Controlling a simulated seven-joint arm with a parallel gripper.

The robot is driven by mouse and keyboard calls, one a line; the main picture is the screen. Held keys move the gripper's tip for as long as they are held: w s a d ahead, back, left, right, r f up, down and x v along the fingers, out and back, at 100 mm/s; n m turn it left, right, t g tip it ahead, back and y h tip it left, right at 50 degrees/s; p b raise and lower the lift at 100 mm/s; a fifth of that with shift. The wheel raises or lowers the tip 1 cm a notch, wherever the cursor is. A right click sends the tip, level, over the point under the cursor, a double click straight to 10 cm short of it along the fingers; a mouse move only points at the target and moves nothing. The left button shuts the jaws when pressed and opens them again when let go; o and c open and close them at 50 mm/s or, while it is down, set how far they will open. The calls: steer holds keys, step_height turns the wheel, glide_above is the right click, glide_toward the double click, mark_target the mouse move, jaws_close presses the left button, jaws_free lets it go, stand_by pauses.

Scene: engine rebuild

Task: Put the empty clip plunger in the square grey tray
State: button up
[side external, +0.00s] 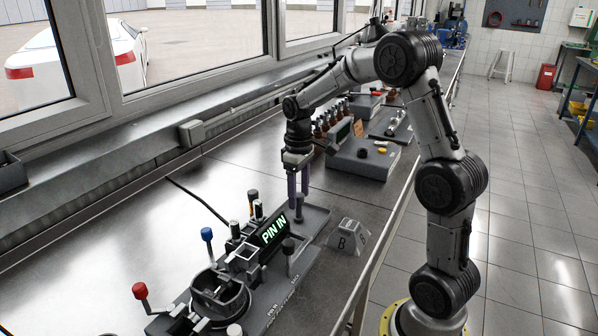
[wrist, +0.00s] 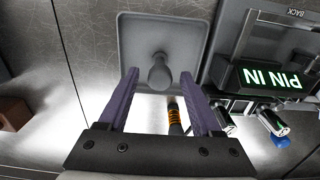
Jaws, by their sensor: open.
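The square grey tray (wrist: 135,32) lies on the bench below my gripper in the wrist view. In the side view the tray (side external: 318,214) sits behind the PIN IN fixture. A dark grey plunger with a rounded top (wrist: 160,72) stands upright in the tray; it also shows in the side view (side external: 299,210). I take it for the empty clip plunger. My gripper (wrist: 159,80) is open, its two purple fingers on either side of the plunger in the wrist view and apart from it. In the side view my gripper (side external: 298,187) points down just above it.
The PIN IN display (wrist: 268,78) and its fixture stand right beside the tray in the wrist view. An orange-banded plunger (wrist: 175,115) stands nearby. In the side view a grey block marked B (side external: 345,238) sits at the bench edge, and red (side external: 140,291) and blue (side external: 207,235) knobs rise from the fixture.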

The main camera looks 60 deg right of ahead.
step_height(320, 180, up, 10)
steer(key=f, duration=0.1)
steer(key=s+a+r+t, duration=0.1)
steer(key=s+a+r, duration=0.3)
steer(key=a, duration=0.2)
steer(key=s+a+f+t, duration=0.1)
steer(key=s+a+t, duration=0.1)
steer(key=s+a, duration=0.3)
steer(key=s+a+f+t, duration=0.2)
steer(key=s+a, duration=0.3)
steer(key=s, duration=0.6)
steer(key=shift+f+t, duration=0.2)
steer(key=shift+t, duration=0.1)
